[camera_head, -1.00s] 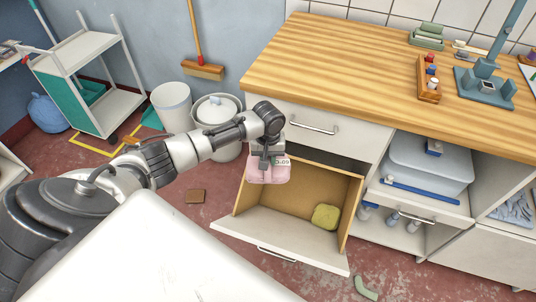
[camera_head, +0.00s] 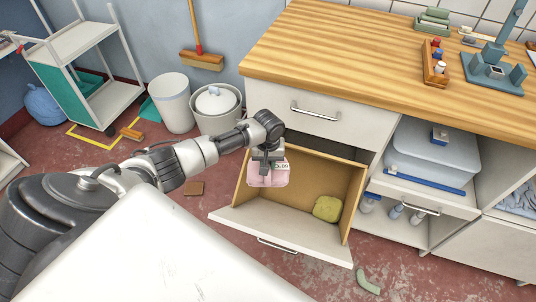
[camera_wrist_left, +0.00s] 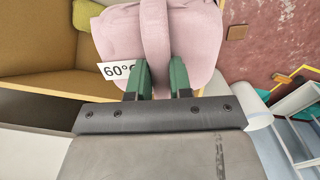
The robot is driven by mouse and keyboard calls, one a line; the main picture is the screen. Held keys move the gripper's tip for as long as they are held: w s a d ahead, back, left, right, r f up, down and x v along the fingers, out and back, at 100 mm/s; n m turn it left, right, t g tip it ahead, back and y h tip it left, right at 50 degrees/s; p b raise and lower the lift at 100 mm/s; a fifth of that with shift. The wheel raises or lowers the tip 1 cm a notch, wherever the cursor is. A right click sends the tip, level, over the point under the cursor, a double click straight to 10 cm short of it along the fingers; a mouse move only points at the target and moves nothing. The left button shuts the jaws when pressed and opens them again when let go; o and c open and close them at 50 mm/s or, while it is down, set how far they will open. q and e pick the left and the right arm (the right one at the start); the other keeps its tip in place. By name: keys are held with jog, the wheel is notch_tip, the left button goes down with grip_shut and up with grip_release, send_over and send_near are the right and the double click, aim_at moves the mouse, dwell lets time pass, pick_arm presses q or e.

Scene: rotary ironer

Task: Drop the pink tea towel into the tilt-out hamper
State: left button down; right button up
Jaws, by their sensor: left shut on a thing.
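The pink tea towel (camera_head: 268,174) is folded and hangs from my left gripper (camera_head: 267,155), which is shut on it. In the left wrist view the towel (camera_wrist_left: 120,35) fills the top middle, with a fold pinched between the green fingertips (camera_wrist_left: 162,75) and a white "60°" label beside them. The tilt-out hamper (camera_head: 285,228) stands open under the counter. The towel is over the left part of its opening; whether it touches the hamper wall I cannot tell. My right gripper is not in view.
A yellow-green folded cloth (camera_head: 327,208) lies inside the hamper at the right. A closed drawer (camera_head: 310,118) is above it, under the wooden counter (camera_head: 350,60). A blue-grey tub (camera_head: 430,152) sits on the shelf at right.

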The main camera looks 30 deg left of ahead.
pick_arm(q)
jog(key=c, duration=0.9)
grip_release()
jog(key=shift+c, duration=0.2)
jog(key=shift+r, duration=0.1)
notch_tip(320, 180, up, 11)
jog(key=p, duration=0.1)
jog(key=shift+f+p, duration=0.2)
jog(key=shift+p, duration=0.15)
